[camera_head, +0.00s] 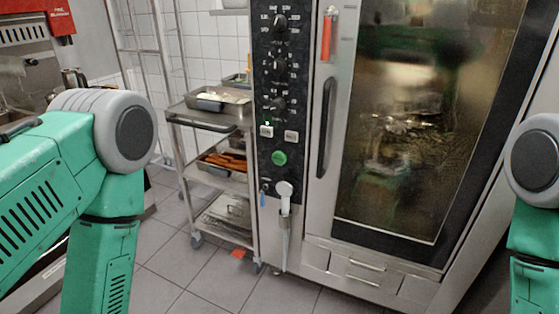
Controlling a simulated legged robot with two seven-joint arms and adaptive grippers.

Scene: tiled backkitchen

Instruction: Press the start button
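A large combi oven fills the middle and right of the head view. Its dark control panel (274,90) is a tall strip left of the glass door (420,120). A round green button (279,158) sits low on the panel, below two small light rectangular buttons (278,134). Several black knobs are above them. I take the green one to be the start button, but its label is too small to read. My green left arm is at the left and part of my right arm is at the right edge. Neither gripper is in view, and nothing touches the panel.
A metal trolley (213,121) with trays of food stands just left of the oven. A white spray nozzle (284,189) hangs below the panel. The oven door has a vertical handle (326,128). The tiled floor (190,285) in front is mostly clear.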

